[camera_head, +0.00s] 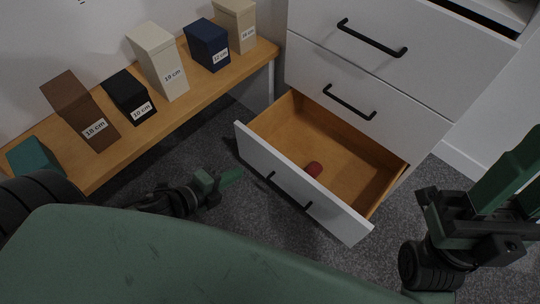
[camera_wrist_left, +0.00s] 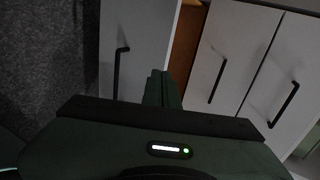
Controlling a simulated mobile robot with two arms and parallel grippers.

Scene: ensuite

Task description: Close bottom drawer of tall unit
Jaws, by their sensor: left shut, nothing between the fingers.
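The tall unit (camera_head: 365,75) is white with black bar handles. Its bottom drawer (camera_head: 328,210) is pulled well out, showing a wooden inside.
A wooden bench (camera_head: 120,155) on the left holds several labelled boxes, among them a dark blue one (camera_head: 207,45) and a black one (camera_head: 128,95). Grey carpet (camera_head: 225,130) is free between the bench and the drawer. The unit's upper drawer (camera_head: 350,40) is shut.

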